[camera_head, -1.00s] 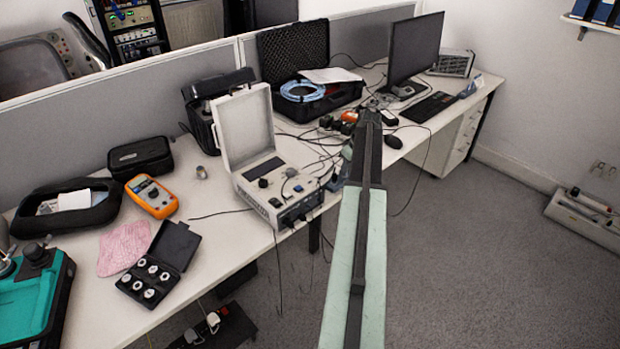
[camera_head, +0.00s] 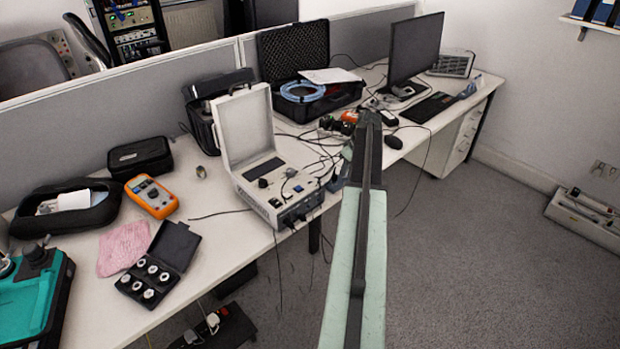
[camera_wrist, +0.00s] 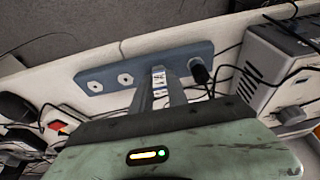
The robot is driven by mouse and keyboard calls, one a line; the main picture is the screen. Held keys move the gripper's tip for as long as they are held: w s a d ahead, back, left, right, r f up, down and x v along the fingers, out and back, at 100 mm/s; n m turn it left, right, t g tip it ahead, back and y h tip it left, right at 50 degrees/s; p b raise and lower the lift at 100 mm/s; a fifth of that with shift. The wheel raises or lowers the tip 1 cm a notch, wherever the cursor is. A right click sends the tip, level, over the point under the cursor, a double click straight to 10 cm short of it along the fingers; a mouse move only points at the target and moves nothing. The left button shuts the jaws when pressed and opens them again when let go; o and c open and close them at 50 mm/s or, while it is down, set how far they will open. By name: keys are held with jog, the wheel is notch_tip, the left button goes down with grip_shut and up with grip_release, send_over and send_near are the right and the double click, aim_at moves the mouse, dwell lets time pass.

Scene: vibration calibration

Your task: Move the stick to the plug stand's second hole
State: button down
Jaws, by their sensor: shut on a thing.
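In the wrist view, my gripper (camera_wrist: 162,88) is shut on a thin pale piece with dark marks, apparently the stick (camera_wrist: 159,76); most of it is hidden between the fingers. The plug stand (camera_wrist: 108,76), a blue-grey bar, lies just beyond the fingertips. Two pale-ringed holes show on its left part. A black plug (camera_wrist: 199,72) stands at its right end, just right of my fingers. The fingers overlap the bar between the plug and the pale holes; I cannot tell whether the stick touches it. In the head view my own arm hides the gripper.
A white instrument case with an open lid (camera_head: 245,130) stands on the desk (camera_head: 225,185), left of my arm. Its grey body (camera_wrist: 275,70) is close on the right in the wrist view. Loose black cables lie around the stand. A monitor (camera_head: 415,48) stands farther back.

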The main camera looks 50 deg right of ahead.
jog(key=c, duration=1.2)
grip_release()
jog(key=shift+p+v, duration=2.4)
jog(key=shift+v, duration=0.05)
jog(key=shift+r, duration=0.1)
jog(key=p+v, duration=0.7)
jog(key=shift+s+r, duration=0.15)
jog(key=shift+r, duration=0.15)
